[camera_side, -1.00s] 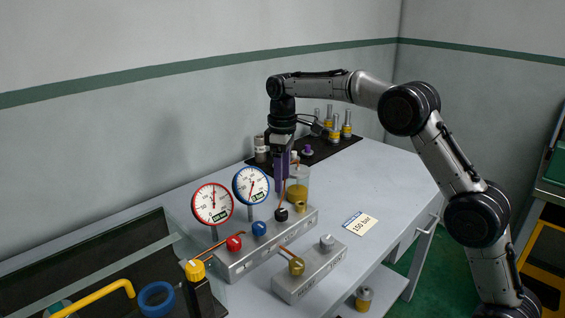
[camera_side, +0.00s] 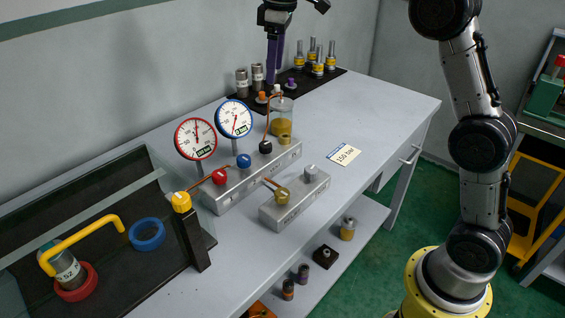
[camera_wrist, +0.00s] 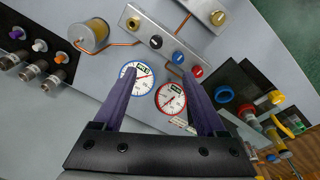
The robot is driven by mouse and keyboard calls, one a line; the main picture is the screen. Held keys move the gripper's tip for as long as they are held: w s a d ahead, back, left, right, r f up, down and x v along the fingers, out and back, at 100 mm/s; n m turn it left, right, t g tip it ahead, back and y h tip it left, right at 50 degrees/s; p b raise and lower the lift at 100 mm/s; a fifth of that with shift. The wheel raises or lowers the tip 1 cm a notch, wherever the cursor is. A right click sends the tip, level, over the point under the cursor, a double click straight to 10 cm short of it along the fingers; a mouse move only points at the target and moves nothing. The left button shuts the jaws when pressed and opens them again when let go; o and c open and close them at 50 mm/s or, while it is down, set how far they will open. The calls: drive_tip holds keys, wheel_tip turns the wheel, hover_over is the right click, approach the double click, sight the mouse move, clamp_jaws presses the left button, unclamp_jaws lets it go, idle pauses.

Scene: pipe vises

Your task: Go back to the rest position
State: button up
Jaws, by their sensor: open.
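My gripper (camera_side: 274,62) is in the air above the back of the bench in the side view, near the dark mat. Its two purple fingers are spread apart with nothing between them in the wrist view (camera_wrist: 157,74). The blue-rimmed gauge (camera_side: 234,118) and the red-rimmed gauge (camera_side: 195,139) stand upright behind the long metal block (camera_side: 250,180). The wrist view looks down on the blue gauge (camera_wrist: 136,78) and the red gauge (camera_wrist: 171,99) between and beyond the fingers. The fingers touch nothing that I can see.
A jar of yellowish liquid (camera_side: 281,117) stands behind the long block. Several metal fittings (camera_side: 317,65) stand on the dark mat (camera_side: 300,88). A smaller metal block (camera_side: 294,199) and a 150 bar card (camera_side: 344,154) lie on the bench, whose right part is clear.

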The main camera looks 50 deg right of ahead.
drive_tip(key=s+a+r+m+t, duration=0.1)
drive_tip(key=s+r, duration=0.1)
drive_tip(key=s, duration=0.8)
drive_tip(key=s+a+r+m+t, duration=0.1)
drive_tip(key=s+r+t, duration=0.15)
drive_tip(key=s, duration=0.75)
drive_tip(key=s+f+m, duration=0.4)
drive_tip(key=s+f, duration=0.8)
drive_tip(key=f, duration=0.1)
drive_tip(key=shift+f, duration=0.35)
drive_tip(key=shift+t, duration=0.25)
idle(4.1)
